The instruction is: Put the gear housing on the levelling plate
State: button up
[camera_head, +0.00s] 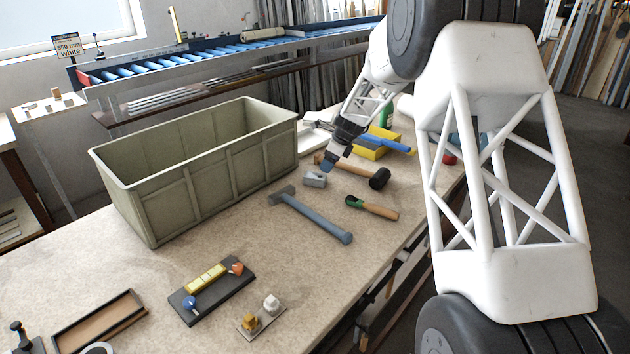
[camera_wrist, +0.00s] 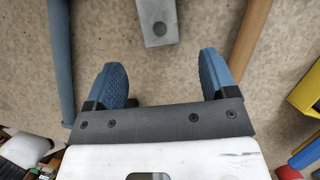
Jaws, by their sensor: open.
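The grey block with a round hole, which looks like the gear housing (camera_head: 314,180), lies on the bench between the blue-grey hammer and the black-headed mallet. It shows at the top of the wrist view (camera_wrist: 155,20). My gripper (camera_head: 329,163) is open and empty, close to the block. In the wrist view its blue fingers (camera_wrist: 165,65) are spread, and the block lies beyond their tips, not between them. A dark plate (camera_head: 228,301) with a yellow strip and blue and orange knobs lies at the front; it may be the levelling plate, but I cannot be sure.
A large green-grey crate (camera_head: 165,210) stands left of my gripper. The blue-grey hammer (camera_head: 318,219), mallet (camera_head: 378,179), green-ended tool (camera_head: 375,209) and yellow box (camera_head: 367,153) lie nearby. A small plate with knobs (camera_head: 250,328) and a wooden tray (camera_head: 100,326) are in front.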

aim_at(322, 175)
jog(key=shift+x, duration=1)
jog(key=shift+f, duration=0.1)
jog(key=shift+x, duration=2.55)
jog(key=shift+w+a, duration=0.1)
jog(key=shift+c, duration=0.4)
jog(key=c, duration=1.3)
jog(key=shift+r, duration=0.2)
